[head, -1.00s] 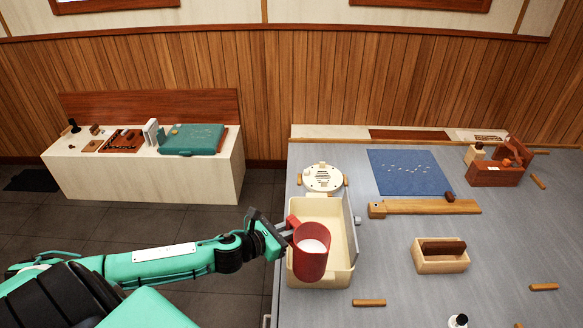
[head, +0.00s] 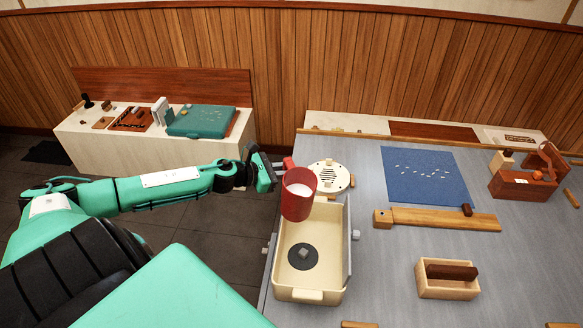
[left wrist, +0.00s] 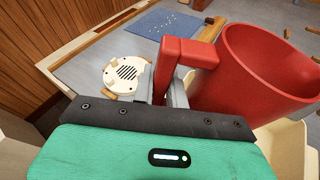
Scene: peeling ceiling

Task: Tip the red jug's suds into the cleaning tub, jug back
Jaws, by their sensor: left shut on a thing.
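The red jug (head: 298,197) is held in the air above the back left part of the cream cleaning tub (head: 311,295). White suds show inside its mouth in the head view. It looks close to upright. My left gripper (head: 279,169) is shut on the jug's handle, which shows between the fingers in the left wrist view (left wrist: 178,62). The jug's red wall fills the right of that view (left wrist: 262,75). The tub holds a dark round disc with a grey knob (head: 303,256) on its floor. My right gripper is not in view.
A round cream slotted piece (head: 331,176) sits just behind the tub. A blue mat (head: 425,175), a wooden bar (head: 440,219), a small wooden box (head: 447,290) and a reddish wooden holder (head: 515,186) lie to the right. Grey table (head: 385,270) is bare between tub and box.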

